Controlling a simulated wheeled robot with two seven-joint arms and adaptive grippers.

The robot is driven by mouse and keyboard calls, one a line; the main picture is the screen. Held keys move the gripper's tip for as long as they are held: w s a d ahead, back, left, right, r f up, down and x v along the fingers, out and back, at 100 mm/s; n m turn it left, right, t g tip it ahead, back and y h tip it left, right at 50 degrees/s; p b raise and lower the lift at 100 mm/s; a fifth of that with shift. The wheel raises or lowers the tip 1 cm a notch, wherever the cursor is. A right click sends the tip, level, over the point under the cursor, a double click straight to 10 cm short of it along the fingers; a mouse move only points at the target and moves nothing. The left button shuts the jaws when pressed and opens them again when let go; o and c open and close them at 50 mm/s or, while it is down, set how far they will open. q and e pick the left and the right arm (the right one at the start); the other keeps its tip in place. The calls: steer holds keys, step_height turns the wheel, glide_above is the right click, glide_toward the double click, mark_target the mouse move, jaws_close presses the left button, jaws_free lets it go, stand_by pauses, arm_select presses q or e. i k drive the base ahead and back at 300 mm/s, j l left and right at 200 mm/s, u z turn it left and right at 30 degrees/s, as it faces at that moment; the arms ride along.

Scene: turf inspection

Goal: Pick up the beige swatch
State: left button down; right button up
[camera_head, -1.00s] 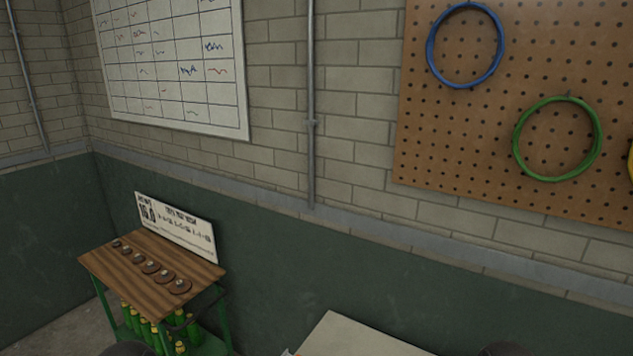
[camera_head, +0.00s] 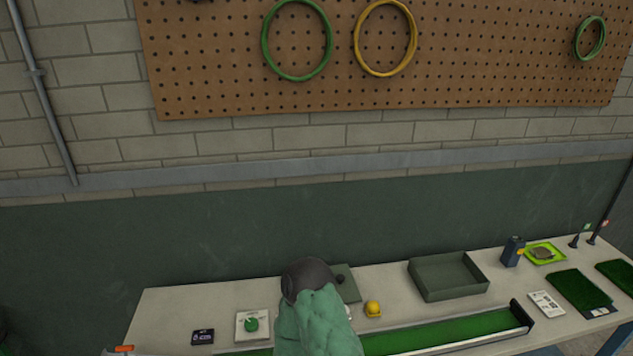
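I cannot make out a piece that is surely the beige swatch. A small brownish-beige piece (camera_head: 542,253) lies on a lime-green tray (camera_head: 559,259) at the back right of the bench (camera_head: 190,303); it is too small to tell whether it is a swatch. Two dark green turf pieces lie to its right, one (camera_head: 580,289) nearer and one at the picture's right edge. Neither gripper shows. A dark, rounded arm part of mine with a green cover rises at the bottom middle and hides part of the bench.
A grey-green open box (camera_head: 449,290) stands on the bench. A long green turf channel (camera_head: 440,334) runs along the front. A yellow ball-like thing (camera_head: 373,309), a white card with a green disc (camera_head: 252,325) and a dark blue container (camera_head: 513,251) stand about. A pegboard with rings hangs above.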

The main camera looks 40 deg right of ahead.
mark_target(541, 252)
steer(key=z, duration=2.85)
steer(key=u, duration=0.95)
steer(key=l+u, duration=0.95)
steer(key=l, duration=0.25)
steer(key=k+l+u, duration=0.1)
steer(key=l+u, duration=0.4)
steer(key=k+l+u, duration=0.2)
steer(key=l+u, duration=0.3)
steer(key=l, duration=0.1)
